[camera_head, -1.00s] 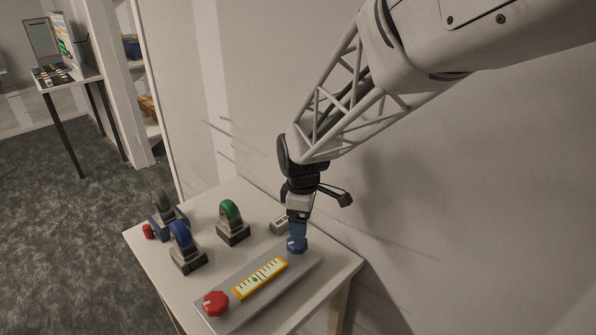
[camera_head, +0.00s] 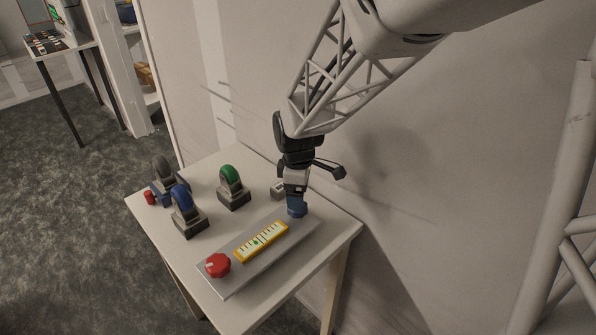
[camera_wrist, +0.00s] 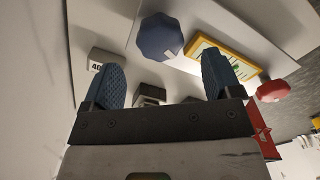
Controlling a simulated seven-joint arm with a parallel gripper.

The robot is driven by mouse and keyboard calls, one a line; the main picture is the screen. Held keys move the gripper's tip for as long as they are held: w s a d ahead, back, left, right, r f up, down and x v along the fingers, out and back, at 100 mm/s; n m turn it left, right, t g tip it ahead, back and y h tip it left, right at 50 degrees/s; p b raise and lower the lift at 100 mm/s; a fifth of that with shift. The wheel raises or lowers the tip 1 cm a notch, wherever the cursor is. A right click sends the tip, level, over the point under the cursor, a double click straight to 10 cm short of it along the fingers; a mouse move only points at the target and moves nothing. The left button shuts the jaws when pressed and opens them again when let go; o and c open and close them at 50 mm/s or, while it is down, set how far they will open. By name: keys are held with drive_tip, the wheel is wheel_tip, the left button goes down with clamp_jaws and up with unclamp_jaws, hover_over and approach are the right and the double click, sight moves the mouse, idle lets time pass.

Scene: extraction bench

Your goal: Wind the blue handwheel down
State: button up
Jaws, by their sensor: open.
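The blue handwheel (camera_wrist: 158,37) is a faceted knob with a pale mark on its rim. In the head view the blue handwheel (camera_head: 297,211) sits at the far right end of a grey panel (camera_head: 233,284), directly below my gripper. My gripper (camera_wrist: 163,75) points down and is open, with blue textured fingers set wide apart. In the wrist view the knob appears beyond the gap between the fingertips, with nothing between them. In the head view the fingers hide part of the knob, and I cannot tell the exact gap. A yellow-framed scale (camera_head: 262,242) lies beside it on the panel.
A red knob (camera_head: 217,265) is at the panel's near end. Wheels on blocks, blue (camera_head: 183,200), green (camera_head: 229,177) and dark grey (camera_head: 162,167), stand left on the table (camera_head: 224,312). A small grey block (camera_head: 277,190) is beside my gripper. A wall is close behind.

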drive_tip(key=shift+f, duration=2.5)
drive_tip(key=c, duration=0.9)
drive_tip(key=shift+m, duration=0.4)
drive_tip(key=m, duration=1.3)
drive_tip(key=shift+a, duration=0.1)
